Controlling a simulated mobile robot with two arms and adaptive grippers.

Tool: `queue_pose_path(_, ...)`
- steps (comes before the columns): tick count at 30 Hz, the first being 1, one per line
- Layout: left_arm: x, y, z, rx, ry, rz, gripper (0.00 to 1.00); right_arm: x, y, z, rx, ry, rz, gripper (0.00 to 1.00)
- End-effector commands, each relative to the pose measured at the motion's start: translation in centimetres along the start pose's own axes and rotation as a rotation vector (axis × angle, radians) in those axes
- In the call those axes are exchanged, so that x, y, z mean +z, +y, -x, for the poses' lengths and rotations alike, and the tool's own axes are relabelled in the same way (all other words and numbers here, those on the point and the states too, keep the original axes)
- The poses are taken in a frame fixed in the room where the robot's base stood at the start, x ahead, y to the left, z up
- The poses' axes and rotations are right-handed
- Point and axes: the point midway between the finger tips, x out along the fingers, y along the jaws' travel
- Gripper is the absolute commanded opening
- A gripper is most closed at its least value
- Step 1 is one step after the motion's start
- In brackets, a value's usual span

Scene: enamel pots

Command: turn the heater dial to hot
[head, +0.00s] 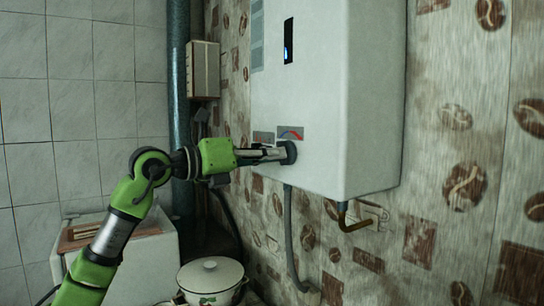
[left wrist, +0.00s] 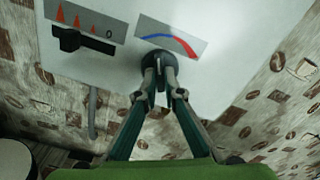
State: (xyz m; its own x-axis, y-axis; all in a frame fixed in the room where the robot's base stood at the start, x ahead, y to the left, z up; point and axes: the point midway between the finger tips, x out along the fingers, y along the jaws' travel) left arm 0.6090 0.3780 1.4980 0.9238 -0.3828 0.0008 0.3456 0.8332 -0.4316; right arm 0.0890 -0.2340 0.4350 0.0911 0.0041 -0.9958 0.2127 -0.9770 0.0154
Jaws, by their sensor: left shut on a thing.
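The white wall heater (head: 325,80) hangs on the patterned wall. Its dark round dial (head: 290,152) is low on the front face, under a label with a blue-to-red arc (head: 291,133). My left gripper (head: 274,154) reaches in from the left and is shut on the dial. In the left wrist view both fingers (left wrist: 160,78) close on the dial (left wrist: 155,58) beneath the arc label (left wrist: 170,37); they partly hide it, so its exact setting cannot be told. My right gripper is not in view.
A black slider (left wrist: 72,40) sits left of the dial, under a label with orange triangles. A grey hose (head: 289,235) and a brass pipe (head: 352,219) come from the heater's underside. A lidded enamel pot (head: 210,280) stands below. A dark vertical pipe (head: 180,90) runs at the left.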

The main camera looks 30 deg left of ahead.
Motion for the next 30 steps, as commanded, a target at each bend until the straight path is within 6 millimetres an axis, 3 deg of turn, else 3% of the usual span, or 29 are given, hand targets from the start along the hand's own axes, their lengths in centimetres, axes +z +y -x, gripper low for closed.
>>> queue_pose_path(30,0.12,0.24,0.02,0.002,0.001,-0.9,0.0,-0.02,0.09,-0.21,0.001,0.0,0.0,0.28)
